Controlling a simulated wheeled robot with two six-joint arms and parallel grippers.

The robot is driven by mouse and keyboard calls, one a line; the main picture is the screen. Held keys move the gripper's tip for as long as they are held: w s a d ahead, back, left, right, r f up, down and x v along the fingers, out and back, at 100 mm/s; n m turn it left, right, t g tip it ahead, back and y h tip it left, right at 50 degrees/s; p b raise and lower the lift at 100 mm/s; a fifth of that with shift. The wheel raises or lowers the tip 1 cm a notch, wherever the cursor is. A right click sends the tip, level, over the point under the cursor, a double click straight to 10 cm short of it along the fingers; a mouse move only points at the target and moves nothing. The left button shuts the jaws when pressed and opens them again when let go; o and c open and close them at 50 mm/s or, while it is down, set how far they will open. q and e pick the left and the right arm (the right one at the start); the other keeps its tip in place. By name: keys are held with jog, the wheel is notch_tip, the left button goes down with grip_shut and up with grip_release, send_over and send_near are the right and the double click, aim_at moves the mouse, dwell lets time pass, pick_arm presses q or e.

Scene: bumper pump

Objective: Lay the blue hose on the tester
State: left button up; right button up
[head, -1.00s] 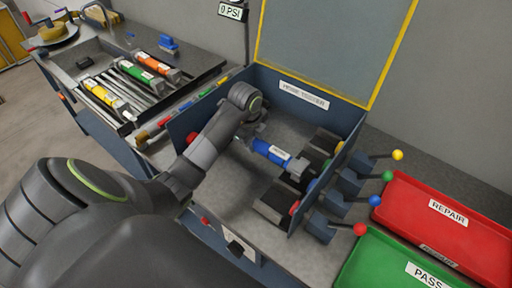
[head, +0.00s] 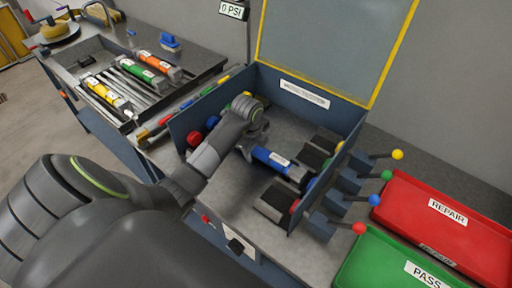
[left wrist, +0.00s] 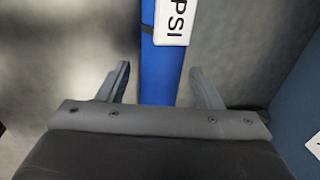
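The blue hose (head: 270,157) with a white label lies in the open tester (head: 318,98). Its right end, with a grey fitting, is among the dark pads (head: 306,160) on the tester's right side. My left gripper (head: 250,146) is at the hose's left end. In the left wrist view the hose (left wrist: 158,75) runs between the two spread fingers of my left gripper (left wrist: 159,72), with a gap on each side. The left gripper is open and holds nothing. My right gripper is not in view.
A red REPAIR tray (head: 460,232) and a green PASS tray (head: 385,265) are at the right. Levers with coloured knobs (head: 374,200) stand beside the tester. A tray at the left holds yellow, green and orange hoses (head: 155,64). A gauge reads 0 PSI (head: 232,10).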

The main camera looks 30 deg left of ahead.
pick_arm(q)
jog(key=shift+r, duration=0.15)
jog(key=r, duration=0.2)
jog(key=s+r+b, duration=0.1)
jog(key=r, duration=0.4)
jog(key=shift+s+a, duration=0.15)
jog(key=r+p, duration=0.1)
jog(key=r, duration=0.1)
jog(key=s+r+p, duration=0.1)
jog(key=r, duration=0.1)
jog(key=shift+r, duration=0.4)
jog(key=shift+f, duration=0.1)
